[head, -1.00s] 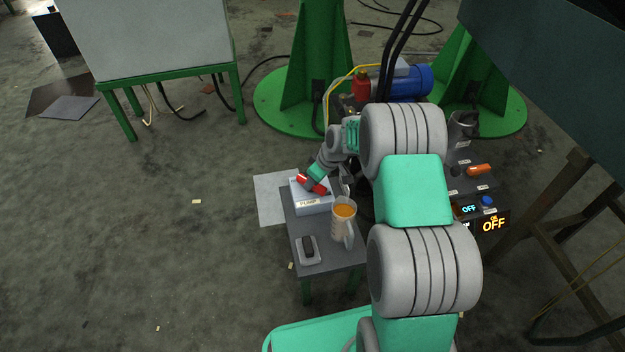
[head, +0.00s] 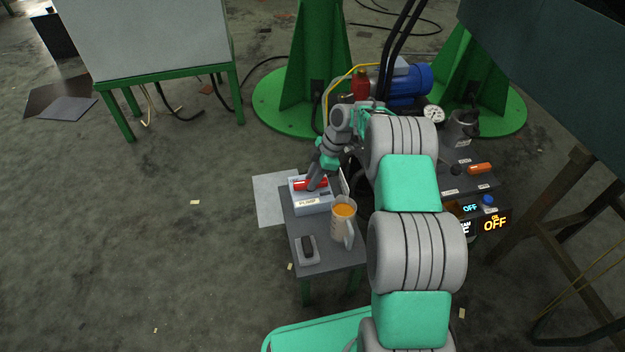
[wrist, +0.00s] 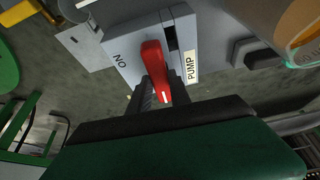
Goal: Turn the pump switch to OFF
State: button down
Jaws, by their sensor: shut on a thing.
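The pump switch is a pale box (head: 311,206) labelled PUMP with a red handle (head: 309,184) on top, standing on a small grey table. In the head view the handle lies roughly left to right. My gripper (head: 317,187) comes down on the handle from above and partly hides it. In the wrist view, the dark fingers (wrist: 161,92) lie on either side of the red handle (wrist: 153,62), shut on it. The box (wrist: 125,48) shows the letters of ON upside down at its left and a dark slot beside the handle; no OFF marking is readable on it.
A jug of orange liquid (head: 343,221) stands close to the switch box's front right. A small dark-topped device (head: 307,246) is at the table's (head: 325,259) front. Right of my arm, a panel display (head: 495,222) reads OFF. Open floor lies left.

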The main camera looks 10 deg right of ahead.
jog(key=shift+n, duration=0.4)
jog(key=c, duration=1.2)
grip_release()
jog(key=p+v, duration=0.3)
jog(key=v, duration=0.4)
jog(key=shift+w+d+r, duration=0.1)
jog(key=shift+r, duration=0.3)
